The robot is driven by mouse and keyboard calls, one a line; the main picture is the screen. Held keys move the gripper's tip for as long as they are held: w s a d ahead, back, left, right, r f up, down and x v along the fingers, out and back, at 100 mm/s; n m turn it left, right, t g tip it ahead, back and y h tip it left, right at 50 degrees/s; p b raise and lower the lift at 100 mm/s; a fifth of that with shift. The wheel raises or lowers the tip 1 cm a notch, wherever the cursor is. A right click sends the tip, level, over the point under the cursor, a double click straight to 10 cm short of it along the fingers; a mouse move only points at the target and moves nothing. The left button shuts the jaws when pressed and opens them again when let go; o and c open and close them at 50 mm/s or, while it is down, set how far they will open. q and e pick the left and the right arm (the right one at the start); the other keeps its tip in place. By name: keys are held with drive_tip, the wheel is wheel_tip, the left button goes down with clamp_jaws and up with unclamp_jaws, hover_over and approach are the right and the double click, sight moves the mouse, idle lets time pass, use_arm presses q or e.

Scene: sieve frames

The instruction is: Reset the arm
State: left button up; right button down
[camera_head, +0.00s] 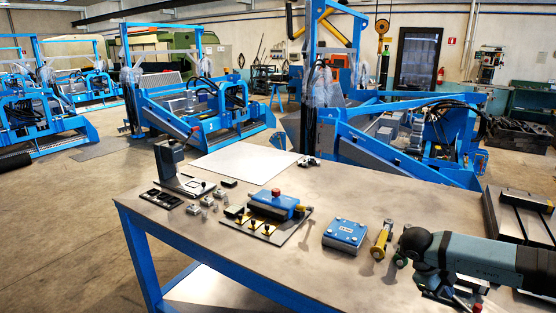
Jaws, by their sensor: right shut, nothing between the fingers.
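My right arm (490,262) reaches in from the right edge, over the right part of the workbench (345,205). My right gripper (442,288) is low at the lower right, below the rounded dark wrist. It is shut and holds nothing. It is partly hidden by the arm, so its exact gap to the bench top cannot be told. A yellow-and-black tool (381,241) lies just left of the wrist. My left gripper is not in view.
A blue fixture with a red knob (275,204) sits on a dark plate mid-bench. Small metal parts (208,200) and a dark stand (175,172) are at left. A slotted metal plate (505,215) is at right. A pale sheet (245,162) lies at the back. Blue machines stand behind.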

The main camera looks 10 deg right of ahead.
drive_tip(key=s+a+f+n+y, duration=0.1)
drive_tip(key=s+a+f+y, duration=0.2)
drive_tip(key=a, duration=0.7)
drive_tip(key=s+a+f+y, duration=0.1)
drive_tip(key=a+f+y, duration=0.4)
drive_tip(key=a, duration=0.5)
drive_tip(key=s+a+f+n+y, duration=0.15)
drive_tip(key=a+y, duration=0.35)
drive_tip(key=a, duration=0.5)
drive_tip(key=s+a+r+m+t+y+p, duration=0.1)
drive_tip(key=a+r+m+t+y, duration=0.3)
drive_tip(key=a+m+y, duration=0.3)
drive_tip(key=s+a+r+m+t+y, duration=0.25)
drive_tip(key=a+m+t+y, duration=0.2)
drive_tip(key=a, duration=0.35)
drive_tip(key=s+d+f+m+t+h, duration=0.2)
drive_tip(key=s+d+f+m+h, duration=0.2)
drive_tip(key=m, duration=0.9)
drive_tip(key=s+d+f+m+t+h+p, duration=0.1)
drive_tip(key=s+d+f+m+t+h, duration=0.2)
drive_tip(key=d+f+m+h, duration=0.3)
wheel_tip(320, 180, down, 4)
drive_tip(key=s+m+h, duration=0.1)
drive_tip(key=m+h, duration=0.4)
drive_tip(key=m, duration=0.3)
drive_tip(key=shift+s+d+f+m+t, duration=0.25)
drive_tip(key=shift+s+d+m+t, duration=0.05)
drive_tip(key=shift+s+d+t, duration=0.1)
